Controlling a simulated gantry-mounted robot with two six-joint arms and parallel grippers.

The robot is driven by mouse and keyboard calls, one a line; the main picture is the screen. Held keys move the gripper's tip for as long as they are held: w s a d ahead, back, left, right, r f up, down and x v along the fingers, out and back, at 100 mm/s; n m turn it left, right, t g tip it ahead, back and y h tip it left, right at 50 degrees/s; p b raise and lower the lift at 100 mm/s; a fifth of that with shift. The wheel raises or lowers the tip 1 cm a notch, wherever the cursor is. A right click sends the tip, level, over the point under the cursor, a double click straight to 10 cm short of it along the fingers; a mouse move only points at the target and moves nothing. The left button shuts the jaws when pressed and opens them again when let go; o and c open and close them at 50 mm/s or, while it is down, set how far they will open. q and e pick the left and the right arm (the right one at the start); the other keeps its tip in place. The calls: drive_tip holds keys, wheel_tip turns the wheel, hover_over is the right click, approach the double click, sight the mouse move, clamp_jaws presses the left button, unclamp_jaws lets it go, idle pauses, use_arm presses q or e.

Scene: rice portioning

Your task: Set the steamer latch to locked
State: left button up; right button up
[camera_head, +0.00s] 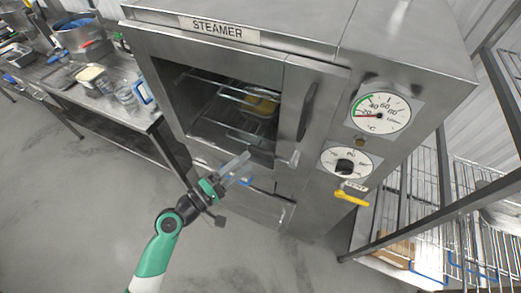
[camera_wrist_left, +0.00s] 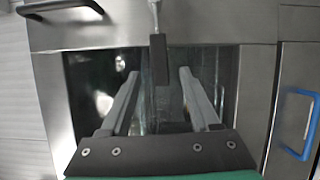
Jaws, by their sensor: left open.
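The steamer (camera_head: 220,50) stands in the middle of the head view, with its dark chamber window at the front and a dark door handle (camera_head: 308,110) on the right. In the left wrist view, a small lever with a silver stem and a dark grip (camera_wrist_left: 159,62) hangs straight down; it looks like the latch. My left gripper (camera_head: 238,165) is in front of the steamer's lower front edge. Its fingers (camera_wrist_left: 156,75) are open, and the dark grip appears between their tips. I cannot tell whether they touch it. The latch setting is not readable. My right gripper is not in view.
A temperature dial (camera_head: 378,113), a black knob (camera_head: 346,166) and a yellow lever (camera_head: 352,197) are on the steamer's right panel. A steel table (camera_head: 125,118) with containers is at left, a wire rack (camera_head: 415,200) at right. Open floor (camera_head: 75,215) lies lower left.

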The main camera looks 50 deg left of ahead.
sight(258, 154)
use_arm(q)
drive_tip(key=w, duration=0.6)
drive_tip(key=shift+w+d+r, duration=0.1)
drive_tip(key=shift+w+d, duration=0.05)
drive_tip(key=shift+w, duration=0.25)
clamp_jaws()
idle(0.9)
